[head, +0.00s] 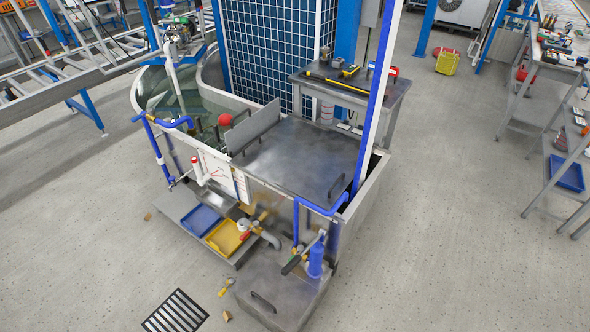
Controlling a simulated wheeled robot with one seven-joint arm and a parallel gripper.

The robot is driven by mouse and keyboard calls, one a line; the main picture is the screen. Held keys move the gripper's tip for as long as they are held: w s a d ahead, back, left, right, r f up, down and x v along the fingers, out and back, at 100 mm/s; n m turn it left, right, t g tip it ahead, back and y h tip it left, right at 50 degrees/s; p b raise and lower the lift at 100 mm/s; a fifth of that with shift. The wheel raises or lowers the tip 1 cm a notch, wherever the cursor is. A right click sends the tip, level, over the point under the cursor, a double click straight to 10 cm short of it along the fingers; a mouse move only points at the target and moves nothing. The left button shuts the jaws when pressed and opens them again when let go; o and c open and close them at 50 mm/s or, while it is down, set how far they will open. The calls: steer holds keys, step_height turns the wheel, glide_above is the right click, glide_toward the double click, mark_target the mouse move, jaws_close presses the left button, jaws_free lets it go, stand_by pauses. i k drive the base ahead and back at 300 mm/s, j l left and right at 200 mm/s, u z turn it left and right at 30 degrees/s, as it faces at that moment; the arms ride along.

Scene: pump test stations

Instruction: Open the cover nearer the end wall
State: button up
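A flat dark grey metal cover (300,158) lies closed over the right part of the long tank. A black bar handle (337,187) stands on it near its right front corner. An upright grey plate (254,126) stands at the cover's left edge, with a dark bar in front of it; I cannot tell whether it is a second cover standing open or a fixed partition. The tank's right end wall (366,183) shows as a pale rim beyond the handle. My gripper is not in view.
Blue pipe (319,209) and a blue-white post (379,85) rise beside the cover. A low grey box (287,292) with a handle stands in front. Blue (200,219) and yellow trays (226,236) sit on a low shelf. A floor grate (176,313) lies at front.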

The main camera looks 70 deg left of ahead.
mark_target(323, 173)
steer(key=i+j+u, duration=0.15)
steer(key=u, duration=0.3)
steer(key=i+u, duration=0.65)
steer(key=u, duration=0.25)
steer(key=i+l+u, duration=0.2)
steer(key=u, duration=0.2)
steer(key=i+l+u, duration=0.25)
steer(key=u, duration=0.2)
steer(key=i+l+u, duration=0.25)
steer(key=u, duration=0.2)
steer(key=i+u, duration=0.2)
steer(key=u, duration=0.2)
steer(key=i+u, duration=0.15)
steer(key=u, duration=0.25)
steer(key=i+u, duration=0.2)
steer(key=u, duration=0.2)
steer(key=i+l+u, duration=0.15)
steer(key=u, duration=0.25)
